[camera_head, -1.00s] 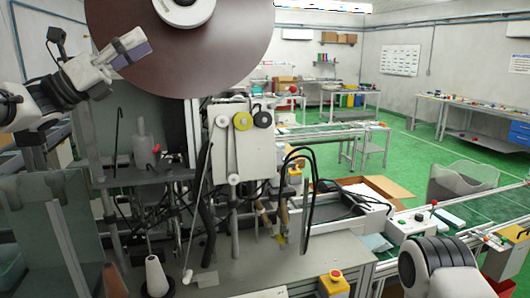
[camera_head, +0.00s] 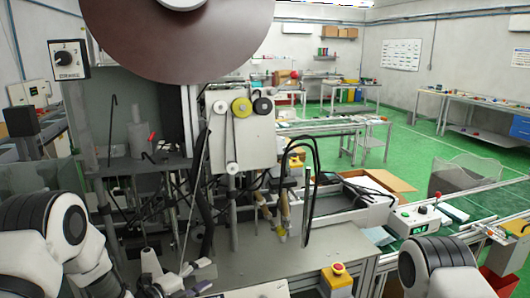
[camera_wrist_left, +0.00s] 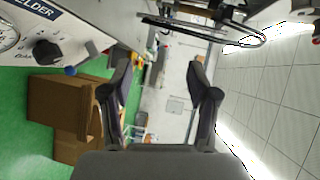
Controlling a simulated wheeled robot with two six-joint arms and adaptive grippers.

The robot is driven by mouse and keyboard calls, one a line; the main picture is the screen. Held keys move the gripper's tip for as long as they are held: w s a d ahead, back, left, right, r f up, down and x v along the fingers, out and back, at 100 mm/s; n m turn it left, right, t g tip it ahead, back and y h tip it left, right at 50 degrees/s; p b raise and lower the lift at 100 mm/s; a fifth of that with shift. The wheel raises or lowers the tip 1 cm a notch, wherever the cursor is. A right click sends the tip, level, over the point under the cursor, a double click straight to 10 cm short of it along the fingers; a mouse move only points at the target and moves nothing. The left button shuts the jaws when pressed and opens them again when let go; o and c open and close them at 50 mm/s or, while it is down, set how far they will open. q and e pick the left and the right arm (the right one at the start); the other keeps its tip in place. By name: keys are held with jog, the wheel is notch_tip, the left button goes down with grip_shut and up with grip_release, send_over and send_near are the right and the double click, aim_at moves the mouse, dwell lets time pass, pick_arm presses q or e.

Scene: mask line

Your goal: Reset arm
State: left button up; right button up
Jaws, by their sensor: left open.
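My left arm (camera_head: 75,240) comes in at the lower left of the head view. Its gripper (camera_head: 205,277) is low over the near left part of the machine bench, open, with nothing seen between the fingers. In the left wrist view both fingers (camera_wrist_left: 158,78) stand apart with a clear gap. My right arm (camera_head: 440,265) shows as a rounded link at the lower right; its gripper is out of frame.
A machine with a big brown disc (camera_head: 180,35) and pulleys stands ahead. A dial box (camera_head: 69,59) is at upper left. A yellow-based red button (camera_head: 337,278) and a white control box (camera_head: 415,220) are at right. The bench middle (camera_head: 270,262) is mostly clear.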

pick_arm(q)
jog(key=s+a+f+n+g+y, duration=0.3)
jog(key=s+f+n+g+y, duration=0.3)
jog(key=s+f+n, duration=1.15)
jog(key=s+a+f+n+g+y, duration=0.1)
jog(key=s+a+f+n+g, duration=0.1)
jog(key=s, duration=0.5)
jog(key=s+a+f+n+g+y, duration=0.1)
jog(key=s+f+n+g, duration=0.1)
jog(key=s, duration=0.6)
jog(key=s+a+f+n+g+y, duration=0.2)
jog(key=s+n, duration=0.2)
jog(key=s, duration=0.4)
jog(key=shift+s+a+b, duration=0.2)
jog(key=shift+a+b, duration=0.15)
jog(key=shift+b, duration=0.1)
jog(key=shift+f, duration=0.1)
